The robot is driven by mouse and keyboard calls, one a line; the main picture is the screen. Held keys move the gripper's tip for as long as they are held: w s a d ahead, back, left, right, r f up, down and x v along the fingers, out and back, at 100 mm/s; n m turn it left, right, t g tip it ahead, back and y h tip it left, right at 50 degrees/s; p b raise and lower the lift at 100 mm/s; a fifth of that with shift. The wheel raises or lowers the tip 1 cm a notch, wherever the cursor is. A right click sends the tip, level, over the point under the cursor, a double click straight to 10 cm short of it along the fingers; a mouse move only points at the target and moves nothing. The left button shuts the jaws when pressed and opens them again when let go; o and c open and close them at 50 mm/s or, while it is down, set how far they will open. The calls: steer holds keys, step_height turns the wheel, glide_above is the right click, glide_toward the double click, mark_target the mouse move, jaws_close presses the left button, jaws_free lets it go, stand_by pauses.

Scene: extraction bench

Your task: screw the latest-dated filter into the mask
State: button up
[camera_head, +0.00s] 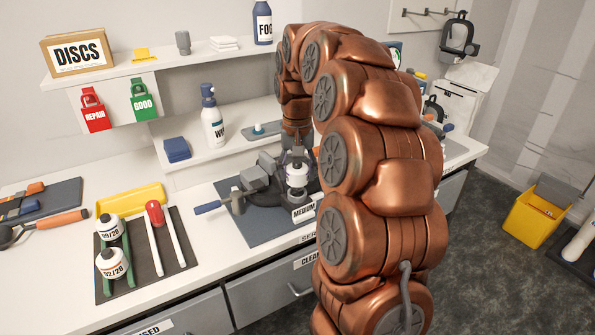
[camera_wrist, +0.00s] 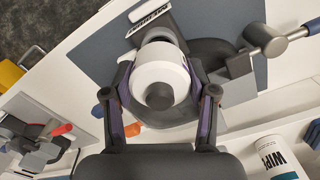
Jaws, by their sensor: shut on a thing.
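A dark mask (camera_head: 262,192) sits at a clamp on the blue-grey mat, above a MEDIUM label (camera_head: 303,213). My gripper (camera_head: 298,160) reaches down over it and is shut on a white filter (camera_head: 297,181). In the wrist view the fingers of my gripper (camera_wrist: 160,92) hold both sides of the white filter (camera_wrist: 160,65), directly over the dark mask (camera_wrist: 205,100). I cannot tell whether its thread is engaged, and its date is not readable. Two other filters, one reading about 09/28 (camera_head: 108,228) and one about 02/28 (camera_head: 112,263), stand on a rack at the left.
The clamp has a blue-ended handle (camera_head: 208,208). The rack mat (camera_head: 165,270) also holds a red-capped item (camera_head: 154,212). A white wipes bottle (camera_head: 213,122) stands behind on a raised shelf. My arm hides much of the bench's right side. A yellow bin (camera_head: 533,220) stands on the floor.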

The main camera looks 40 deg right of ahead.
mark_target(297, 162)
steer(key=shift+f+b, duration=0.8)
steer(key=shift+f, duration=0.45)
stand_by(0.7)
steer(key=o, duration=1.5)
step_height(297, 162, up, 11)
steer(key=shift+r, duration=0.5)
